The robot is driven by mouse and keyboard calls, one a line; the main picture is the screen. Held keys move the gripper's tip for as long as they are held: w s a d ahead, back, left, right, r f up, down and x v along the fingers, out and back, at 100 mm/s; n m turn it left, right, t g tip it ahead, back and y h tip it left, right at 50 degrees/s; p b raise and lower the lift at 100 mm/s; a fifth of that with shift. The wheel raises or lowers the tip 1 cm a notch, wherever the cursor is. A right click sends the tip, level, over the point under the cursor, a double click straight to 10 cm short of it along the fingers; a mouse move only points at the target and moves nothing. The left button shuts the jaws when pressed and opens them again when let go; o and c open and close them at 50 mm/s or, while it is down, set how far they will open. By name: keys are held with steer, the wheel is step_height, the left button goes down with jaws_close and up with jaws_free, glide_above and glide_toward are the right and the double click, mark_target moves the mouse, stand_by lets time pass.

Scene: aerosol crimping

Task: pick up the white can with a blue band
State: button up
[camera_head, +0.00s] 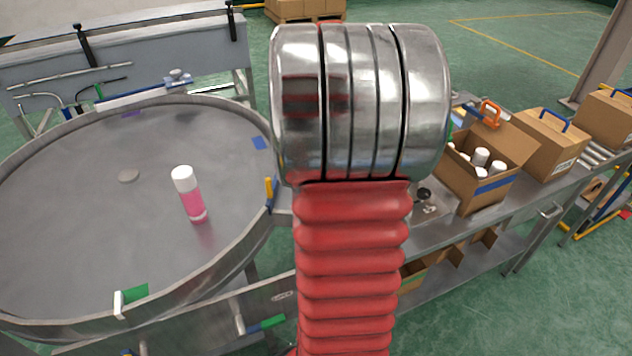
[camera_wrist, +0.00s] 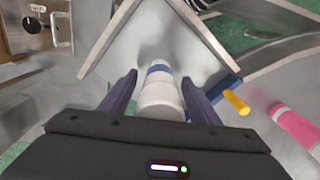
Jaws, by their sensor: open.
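The white can with a blue band (camera_wrist: 161,98) is in the middle of the wrist view, over a grey metal surface. My gripper (camera_wrist: 160,77) is open, with one dark finger on each side of the can. I cannot tell whether either finger touches it. In the head view my red and silver arm fills the middle and hides both the gripper and this can.
A pink can with a white cap (camera_head: 190,196) stands on the round metal table (camera_head: 85,215); it also shows in the wrist view (camera_wrist: 298,128). A yellow-handled part (camera_wrist: 237,102) lies right of the gripper. An open carton (camera_head: 478,187) holds several white cans.

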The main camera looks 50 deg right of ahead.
steer(key=shift+c, duration=0.4)
steer(key=c, duration=1.3)
steer(key=shift+o, duration=0.2)
steer(key=shift+r, duration=0.1)
step_height(320, 180, up, 10)
steer(key=shift+f, duration=0.2)
steer(key=shift+r, duration=0.2)
steer(key=shift+s, duration=0.15)
